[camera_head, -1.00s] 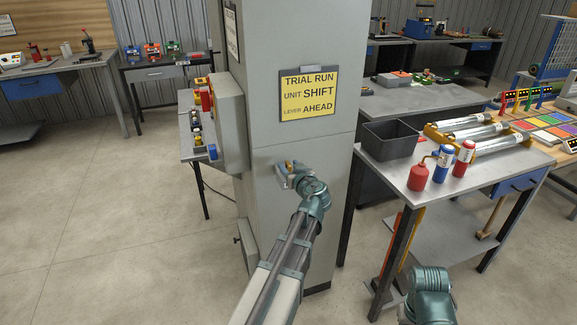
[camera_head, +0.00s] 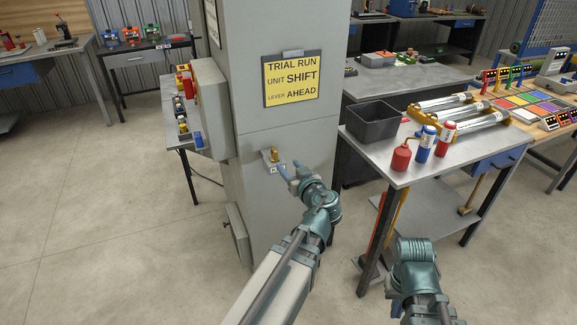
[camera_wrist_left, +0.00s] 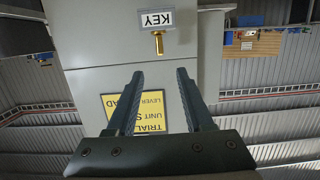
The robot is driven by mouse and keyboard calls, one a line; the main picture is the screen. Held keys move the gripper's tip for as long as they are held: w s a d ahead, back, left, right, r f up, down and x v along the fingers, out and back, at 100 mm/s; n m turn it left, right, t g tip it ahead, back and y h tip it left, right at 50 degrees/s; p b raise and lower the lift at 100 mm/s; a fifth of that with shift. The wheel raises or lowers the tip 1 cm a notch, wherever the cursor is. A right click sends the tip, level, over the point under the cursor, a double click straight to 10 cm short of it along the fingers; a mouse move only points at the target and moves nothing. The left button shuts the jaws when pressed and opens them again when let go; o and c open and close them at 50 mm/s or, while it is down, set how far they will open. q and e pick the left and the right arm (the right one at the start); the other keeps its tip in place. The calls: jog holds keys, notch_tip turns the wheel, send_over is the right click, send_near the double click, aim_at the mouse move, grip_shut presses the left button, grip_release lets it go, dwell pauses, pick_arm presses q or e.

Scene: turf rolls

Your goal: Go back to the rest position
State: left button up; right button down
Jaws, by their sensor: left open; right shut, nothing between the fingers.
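My left gripper (camera_head: 289,168) is open and empty in front of the grey pillar (camera_head: 285,130). In the left wrist view its two fingers (camera_wrist_left: 160,73) stand apart with nothing between them. A small brass key (camera_head: 274,155) sticks out of the pillar just to the left of the fingertips, above a white KEY label (camera_head: 278,168). In the left wrist view the key (camera_wrist_left: 159,43) and its label (camera_wrist_left: 156,19) are upside down beyond the fingertips, clear of them. My right arm's wrist shows at the lower right; its gripper fingers are hidden.
A yellow sign (camera_head: 292,78) hangs on the pillar. A metal table (camera_head: 385,165) on the right holds a dark bin (camera_head: 374,123), a red oil can (camera_head: 401,157), spray cans (camera_head: 427,142) and glass tubes. Open floor (camera_head: 100,240) lies to the left.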

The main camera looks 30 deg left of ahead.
dwell(0.5)
pick_arm(q)
jog(key=s+d+f+m+g+h, duration=0.3)
jog(key=s+d+f+m, duration=0.1)
jog(key=d, duration=0.5)
jog(key=s+d+f+m+g+h, duration=0.4)
jog(key=s+d+f+m, duration=0.1)
jog(key=s+d+f, duration=0.2)
jog(key=s+d+f+m+g+h+p, duration=0.1)
jog(key=s+d+f+m+g+h, duration=0.2)
jog(key=s+d, duration=0.4)
jog(key=d+f+m+h, duration=0.1)
jog(key=d+f, duration=0.1)
jog(key=d, duration=0.1)
jog(key=shift+s+d+f+m, duration=0.2)
jog(key=shift+s+d+m, duration=0.1)
jog(key=shift+d+m, duration=0.1)
